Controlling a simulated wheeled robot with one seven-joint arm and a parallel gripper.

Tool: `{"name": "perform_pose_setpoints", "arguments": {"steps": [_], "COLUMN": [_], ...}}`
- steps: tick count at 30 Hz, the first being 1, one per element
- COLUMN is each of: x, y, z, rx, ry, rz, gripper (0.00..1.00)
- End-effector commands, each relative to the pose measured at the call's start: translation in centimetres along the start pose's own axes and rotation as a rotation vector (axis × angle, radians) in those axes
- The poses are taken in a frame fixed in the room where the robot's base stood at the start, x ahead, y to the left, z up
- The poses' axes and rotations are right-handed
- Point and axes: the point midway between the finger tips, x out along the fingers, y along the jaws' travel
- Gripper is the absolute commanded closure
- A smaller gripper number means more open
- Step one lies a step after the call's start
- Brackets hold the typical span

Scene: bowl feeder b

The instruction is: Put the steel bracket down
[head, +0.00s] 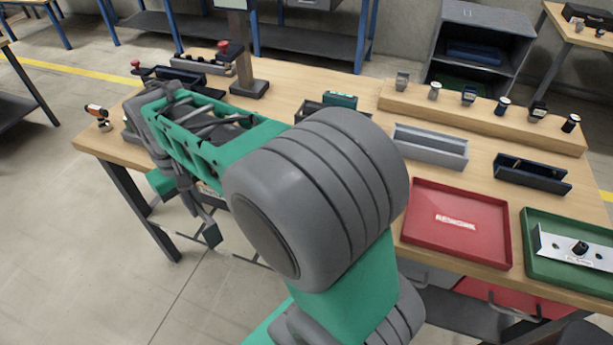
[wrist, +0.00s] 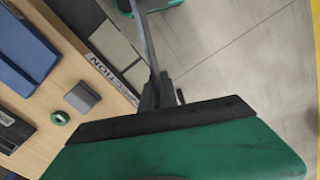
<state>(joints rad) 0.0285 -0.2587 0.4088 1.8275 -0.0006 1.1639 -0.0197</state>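My gripper (wrist: 154,92) is off the table's front left edge, over the floor. The strip points away from my green gripper body toward the top of the picture. In the head view my gripper (head: 205,228) hangs low at the left, partly behind my own arm. I cannot make out the bracket's full shape there.
A raised wooden strip (head: 480,112) bears several small parts. My arm hides the table's middle.

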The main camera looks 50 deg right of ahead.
Motion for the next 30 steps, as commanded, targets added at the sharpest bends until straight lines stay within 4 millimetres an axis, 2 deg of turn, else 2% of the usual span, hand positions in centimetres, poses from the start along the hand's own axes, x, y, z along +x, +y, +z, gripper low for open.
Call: {"name": "perform_pose_setpoints", "arguments": {"steps": [1, 5, 8, 11, 15, 18, 21, 24, 27, 30], "x": [-1.0, -2.7, -4.2, -5.8, -8.1, -9.2, -9.8, -10.0, -9.7, -8.7], "y": [1.4, 6.1, 10.5, 14.8, 19.6, 21.7, 22.6, 22.9, 23.2, 24.2], "z": [0.3, 2.2, 4.9, 8.6, 15.2, 20.1, 23.8, 26.1, 26.8, 25.6], "rx": [0.02, 0.071, 0.117, 0.169, 0.249, 0.302, 0.34, 0.363, 0.37, 0.366], "ry": [0.004, 0.003, 0.003, 0.002, 0.001, 0.001, 0.001, 0.0, 0.0, -0.003], "rz": [0.001, 0.001, 0.001, 0.001, 0.001, 0.001, 0.001, 0.001, 0.0, -0.003], "gripper": [1.0, 1.0, 1.0, 1.0, 1.0, 1.0, 1.0, 1.0, 1.0, 1.0]}}
